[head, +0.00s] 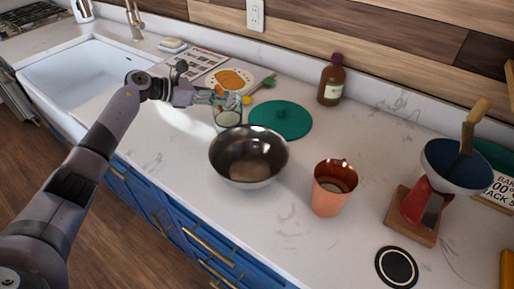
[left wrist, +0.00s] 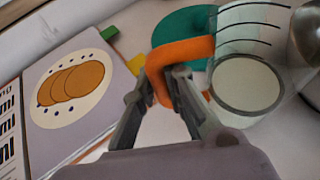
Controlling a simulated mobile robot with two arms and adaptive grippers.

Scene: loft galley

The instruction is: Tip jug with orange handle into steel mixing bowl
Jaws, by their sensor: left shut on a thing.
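The steel mixing bowl (head: 248,170) stands on the counter in the middle of the head view; its edge also shows at the right of the left wrist view (left wrist: 306,45). The clear jug (head: 228,119), with an orange handle (left wrist: 178,52) and dark marking lines, is just behind and left of the bowl. A pale content shows inside the jug in the left wrist view (left wrist: 245,84). My left gripper (head: 222,97) is shut on the orange handle, with its fingers around it in the left wrist view (left wrist: 160,85). Whether the jug touches the counter is unclear. My right gripper is not in view.
A green round mat (head: 281,119) lies behind the bowl. A copper cup (head: 332,190) stands to the right, with a red-and-blue scale (head: 428,205) beyond. A brown bottle (head: 331,82) stands at the back.

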